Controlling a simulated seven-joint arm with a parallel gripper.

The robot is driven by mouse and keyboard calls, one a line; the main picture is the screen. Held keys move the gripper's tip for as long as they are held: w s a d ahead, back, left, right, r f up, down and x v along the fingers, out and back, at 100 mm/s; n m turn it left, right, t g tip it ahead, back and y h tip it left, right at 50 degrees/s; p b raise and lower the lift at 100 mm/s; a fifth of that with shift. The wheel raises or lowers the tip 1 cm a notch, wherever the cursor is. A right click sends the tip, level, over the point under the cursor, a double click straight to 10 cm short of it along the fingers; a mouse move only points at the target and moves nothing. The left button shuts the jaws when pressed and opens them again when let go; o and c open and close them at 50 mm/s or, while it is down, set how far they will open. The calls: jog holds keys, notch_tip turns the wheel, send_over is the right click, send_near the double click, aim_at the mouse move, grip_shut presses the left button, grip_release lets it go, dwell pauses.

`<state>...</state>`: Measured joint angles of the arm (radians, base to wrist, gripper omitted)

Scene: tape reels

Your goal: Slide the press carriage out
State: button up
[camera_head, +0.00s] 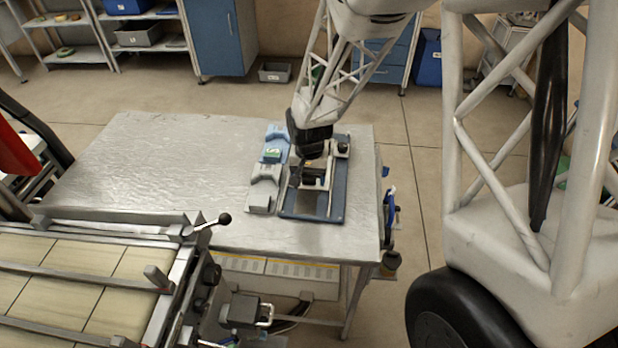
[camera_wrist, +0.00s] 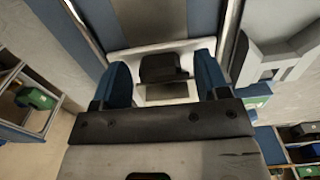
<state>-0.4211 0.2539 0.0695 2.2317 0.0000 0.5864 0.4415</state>
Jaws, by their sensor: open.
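The press has a blue base plate (camera_head: 338,198) with two metal rails, near the right end of the table. My gripper (camera_wrist: 163,78) is open, with one blue finger on each side of the black block. Gaps show between fingers and block; I cannot tell how deep the fingers reach.
A light-blue cradle (camera_head: 279,133) holding a small green-and-white item (camera_head: 271,155) and a grey cradle (camera_head: 264,187) stand just left of the press. The metal table (camera_head: 160,170) is clear on its left.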

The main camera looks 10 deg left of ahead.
jog(key=shift+f, duration=0.35)
jog(key=shift+c, duration=0.5)
